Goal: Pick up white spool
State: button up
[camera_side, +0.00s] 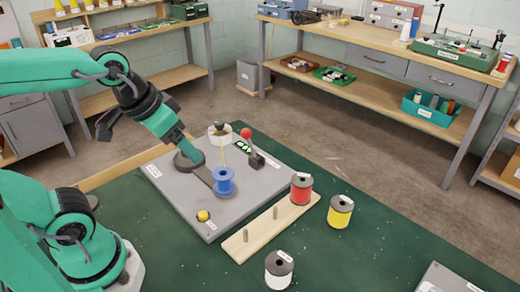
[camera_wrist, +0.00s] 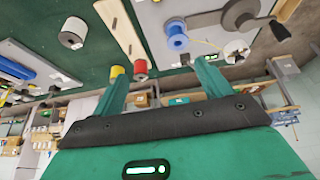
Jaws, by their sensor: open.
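The white spool (camera_side: 278,280) stands upright on the green mat at the bottom middle of the side view, near the left end of the wooden peg board. It also shows at the upper left of the wrist view (camera_wrist: 77,24). My gripper (camera_wrist: 158,72) has its two green fingers spread with nothing between them. In the side view my gripper (camera_side: 184,148) is over the back left of the grey plate, well away from the white spool. Its fingertips are hard to make out there.
The wooden peg board (camera_side: 247,241) carries a red spool (camera_side: 301,190) at its right end. A yellow spool (camera_side: 340,212) stands beside it. The grey plate (camera_side: 180,195) holds a blue spool (camera_side: 224,182), a red-knobbed lever (camera_side: 247,135) and a yellow button (camera_side: 203,215).

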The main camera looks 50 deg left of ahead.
jog(key=w+d+f+g, duration=0.2)
jog(key=w+d, duration=0.2)
jog(key=d, duration=0.2)
jog(key=g, duration=0.3)
send_over(279, 270)
jog(key=w, duration=0.1)
notch_tip(279, 270, down, 13)
jog(key=shift+m, duration=0.4)
jog(key=shift+a+f, duration=0.2)
jog(key=shift+f, duration=1.1)
jog(key=shift+a+f, duration=0.15)
jog(key=shift+f, duration=1.2)
jog(key=shift+a+f, duration=0.2)
jog(key=shift+f, duration=1.1)
jog(key=shift+c, duration=0.4)
jog(key=c, duration=1)
